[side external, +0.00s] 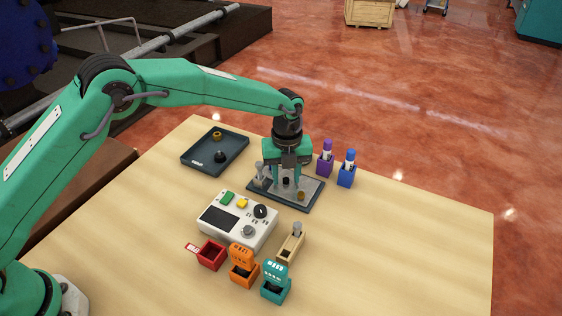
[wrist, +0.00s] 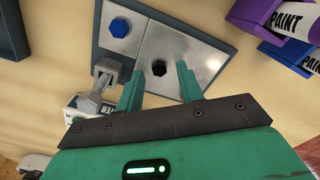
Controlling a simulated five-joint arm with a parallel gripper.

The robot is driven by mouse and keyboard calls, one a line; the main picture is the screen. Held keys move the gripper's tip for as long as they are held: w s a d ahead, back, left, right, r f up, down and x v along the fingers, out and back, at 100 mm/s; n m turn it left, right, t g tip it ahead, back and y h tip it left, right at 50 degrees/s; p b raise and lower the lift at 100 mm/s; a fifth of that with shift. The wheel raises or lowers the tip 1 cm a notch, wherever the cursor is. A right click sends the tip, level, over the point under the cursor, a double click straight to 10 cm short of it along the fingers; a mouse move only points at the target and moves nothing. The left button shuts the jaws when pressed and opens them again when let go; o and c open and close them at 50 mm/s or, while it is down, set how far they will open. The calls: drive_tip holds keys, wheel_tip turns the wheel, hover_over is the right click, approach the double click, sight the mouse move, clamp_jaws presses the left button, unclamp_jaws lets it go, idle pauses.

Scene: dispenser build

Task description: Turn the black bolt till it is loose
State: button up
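The black bolt (wrist: 159,67) is a small dark hexagonal head on the light metal plate (wrist: 205,65) in the wrist view. My gripper (wrist: 158,78) is open, with one green finger on each side of the black bolt. I see no finger touching it, and how high the fingertips are above it is hard to tell. In the side external view my gripper (side external: 287,168) points down over the dark-edged fixture (side external: 315,201), and partly hides it.
A grey clamp (wrist: 105,75) stands at the fixture's left. Purple (side external: 326,165) and blue (side external: 347,175) paint holders stand close on the right. A dark tray (side external: 195,163) with small parts lies left. A white control box (side external: 225,238) and several small coloured boxes stand in front.

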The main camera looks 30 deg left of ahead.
drive_tip(key=shift+f, duration=0.1)
clamp_jaws()
